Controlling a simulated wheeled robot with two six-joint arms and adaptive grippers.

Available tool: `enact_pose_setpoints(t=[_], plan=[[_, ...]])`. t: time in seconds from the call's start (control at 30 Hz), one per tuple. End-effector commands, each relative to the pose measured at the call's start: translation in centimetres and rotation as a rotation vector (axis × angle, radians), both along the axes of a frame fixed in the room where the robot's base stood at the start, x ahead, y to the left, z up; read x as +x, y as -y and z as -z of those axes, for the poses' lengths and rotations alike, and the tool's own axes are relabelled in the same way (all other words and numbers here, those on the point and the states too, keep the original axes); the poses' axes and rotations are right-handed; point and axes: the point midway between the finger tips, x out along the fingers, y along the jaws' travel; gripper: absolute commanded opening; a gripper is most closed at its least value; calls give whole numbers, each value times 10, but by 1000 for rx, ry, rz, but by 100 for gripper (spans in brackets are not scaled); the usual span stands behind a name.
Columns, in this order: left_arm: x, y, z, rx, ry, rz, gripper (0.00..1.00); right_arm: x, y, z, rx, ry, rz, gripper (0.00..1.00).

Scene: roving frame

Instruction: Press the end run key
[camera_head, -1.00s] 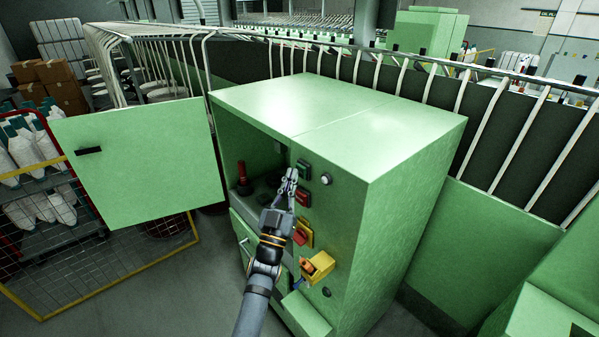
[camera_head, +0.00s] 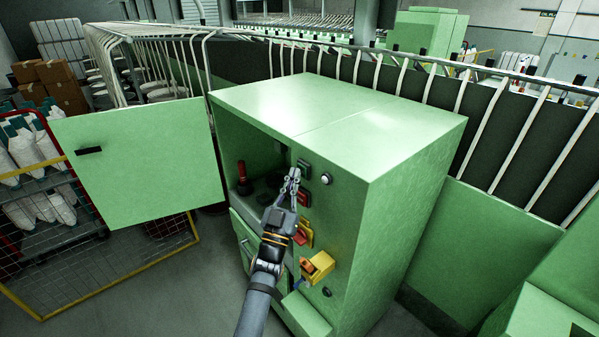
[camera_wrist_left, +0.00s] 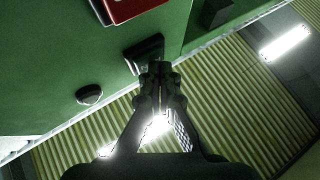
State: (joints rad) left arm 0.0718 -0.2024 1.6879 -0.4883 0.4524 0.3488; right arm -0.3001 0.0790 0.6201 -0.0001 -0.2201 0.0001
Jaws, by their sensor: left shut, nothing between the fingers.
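The green cabinet has a front panel with a dark-framed key (camera_head: 305,168) at the top and a red key (camera_head: 304,198) below it. No label is readable, so I cannot tell which is the end run key. My left gripper (camera_head: 295,173) is shut and empty, its tips just beside the top key. In the left wrist view the shut fingertips (camera_wrist_left: 160,68) overlap the lower edge of the dark-framed key (camera_wrist_left: 142,50); touching or just apart, I cannot tell. The red key (camera_wrist_left: 135,8) is at that view's top. My right gripper is not in view.
A pale round button (camera_head: 327,180) sits right of the keys. Below are a red-and-yellow switch (camera_head: 304,236), a yellow box (camera_head: 318,266) and a black knob (camera_head: 327,292). An open green door (camera_head: 140,165) stands to the left. A red-handled lever (camera_head: 241,172) stands inside the opening.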

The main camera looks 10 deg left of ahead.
Motion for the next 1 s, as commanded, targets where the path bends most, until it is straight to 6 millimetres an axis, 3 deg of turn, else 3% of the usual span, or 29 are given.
enact_pose_setpoints(t=[1.0], plan=[[-21, -15, -6, -8, 2, 0, 0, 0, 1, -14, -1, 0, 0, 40]])
